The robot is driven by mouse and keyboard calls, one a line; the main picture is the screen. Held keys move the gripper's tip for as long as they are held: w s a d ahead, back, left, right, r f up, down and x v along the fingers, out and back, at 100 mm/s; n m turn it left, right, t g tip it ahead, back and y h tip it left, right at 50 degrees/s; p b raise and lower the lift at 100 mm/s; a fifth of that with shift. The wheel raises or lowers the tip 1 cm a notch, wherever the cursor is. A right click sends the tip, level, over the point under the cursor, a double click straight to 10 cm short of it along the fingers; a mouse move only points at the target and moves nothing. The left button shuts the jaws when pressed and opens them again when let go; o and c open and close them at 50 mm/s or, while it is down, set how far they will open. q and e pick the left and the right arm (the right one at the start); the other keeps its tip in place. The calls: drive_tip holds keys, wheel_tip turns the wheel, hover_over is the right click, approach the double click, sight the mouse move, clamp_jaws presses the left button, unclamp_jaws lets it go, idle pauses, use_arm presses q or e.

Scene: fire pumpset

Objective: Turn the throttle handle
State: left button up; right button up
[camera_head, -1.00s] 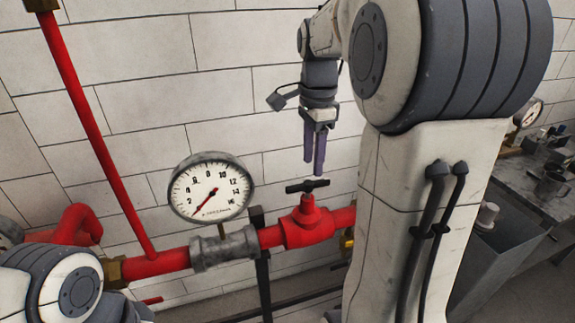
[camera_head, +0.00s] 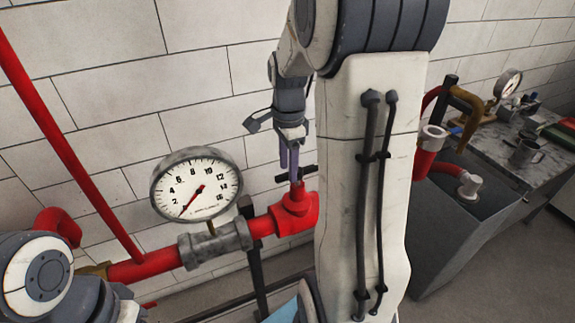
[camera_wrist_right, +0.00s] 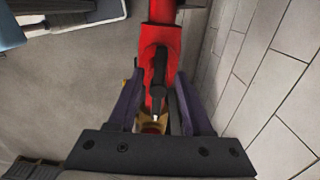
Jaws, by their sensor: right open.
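The throttle handle (camera_head: 308,169) is a short black bar on top of a red valve (camera_head: 293,212) in the pipe. My right gripper (camera_head: 289,165) points down at it from above, its purple fingers partly in front of the bar. In the right wrist view the dark handle (camera_wrist_right: 158,75) lies lengthwise between the two spread fingers of my right gripper (camera_wrist_right: 158,95), with a gap on each side. The gripper is open and holds nothing. My left gripper is not in view; only part of my left arm shows at lower left.
A round pressure gauge (camera_head: 197,186) stands on the pipe left of the valve. A thin red pipe (camera_head: 70,160) rises at the left. A tiled wall (camera_head: 115,50) is close behind. A grey bench (camera_head: 495,150) with small items stands at the right.

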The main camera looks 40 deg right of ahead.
drive_tip(key=shift+f, duration=0.45)
clamp_jaws()
drive_tip(key=shift+s, duration=0.1)
drive_tip(key=shift+s+d+n+p, duration=0.1)
drive_tip(key=shift+s+n+p, duration=0.15)
drive_tip(key=shift+n, duration=1.2)
drive_tip(key=shift+s+a+n+p, duration=0.1)
drive_tip(key=shift+s+n+p, duration=0.2)
drive_tip(key=shift+n, duration=1.2)
drive_tip(key=shift+s+d+n+p, duration=0.1)
drive_tip(key=shift+s+n, duration=0.25)
drive_tip(key=shift+n, duration=1.1)
